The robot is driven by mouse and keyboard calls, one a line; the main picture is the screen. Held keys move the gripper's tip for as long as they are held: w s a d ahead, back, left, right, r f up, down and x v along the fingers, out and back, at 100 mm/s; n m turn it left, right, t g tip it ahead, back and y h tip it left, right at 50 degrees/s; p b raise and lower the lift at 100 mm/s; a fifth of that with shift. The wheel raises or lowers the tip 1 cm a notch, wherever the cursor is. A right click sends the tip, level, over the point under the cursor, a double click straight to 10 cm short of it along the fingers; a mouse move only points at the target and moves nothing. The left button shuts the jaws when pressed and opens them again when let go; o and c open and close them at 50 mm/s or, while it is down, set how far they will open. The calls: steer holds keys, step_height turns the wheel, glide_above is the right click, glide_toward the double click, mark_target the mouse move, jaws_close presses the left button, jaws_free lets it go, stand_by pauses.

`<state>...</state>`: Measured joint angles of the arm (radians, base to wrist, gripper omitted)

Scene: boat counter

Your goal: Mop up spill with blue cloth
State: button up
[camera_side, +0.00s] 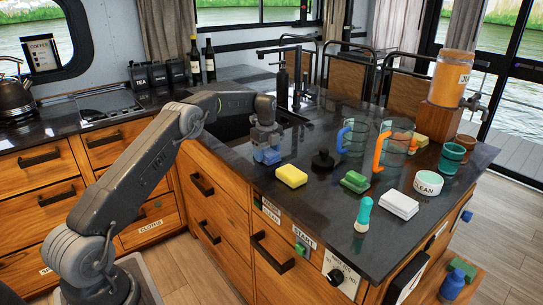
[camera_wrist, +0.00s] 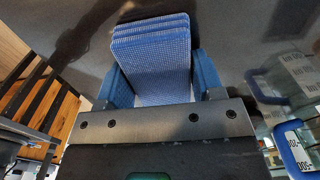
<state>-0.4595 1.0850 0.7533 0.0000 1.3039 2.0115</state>
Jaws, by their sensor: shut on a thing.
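My gripper (camera_side: 265,138) is over the dark counter (camera_side: 325,225), near its left edge and beside the sink. It is shut on a folded blue cloth (camera_side: 267,155), which hangs just below the jaws. I cannot tell whether the cloth touches the counter. In the wrist view, the layered blue cloth (camera_wrist: 152,50) sticks out from between the jaws of my gripper (camera_wrist: 160,88). I cannot make out a spill clearly; the counter is dark and shiny, and the arm and cloth hide part of it.
A yellow sponge (camera_side: 291,175) and a black round-based object (camera_side: 323,160) stand right of the cloth. Beyond are a green sponge (camera_side: 354,182), clear jugs with blue (camera_side: 352,137) and orange (camera_side: 393,148) handles, a teal-topped bottle (camera_side: 363,214) and white cloths (camera_side: 399,205). The front middle counter is clear.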

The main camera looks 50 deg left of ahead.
mark_target(276, 165)
steer(key=shift+a, duration=1.55)
steer(key=shift+d, duration=0.15)
steer(key=shift+s+d, duration=0.15)
steer(key=shift+d, duration=1.1)
steer(key=shift+s+d, duration=0.2)
steer(key=shift+d, duration=1.1)
steer(key=shift+s+d, duration=0.15)
steer(key=shift+d, duration=1.1)
steer(key=shift+a, duration=4.1)
steer(key=shift+w+d, duration=0.1)
steer(key=shift+w, duration=0.9)
steer(key=shift+d, duration=4.15)
steer(key=shift+s+a, duration=0.1)
steer(key=shift+s, duration=0.4)
steer(key=shift+a, duration=4.1)
steer(key=shift+r, duration=4)
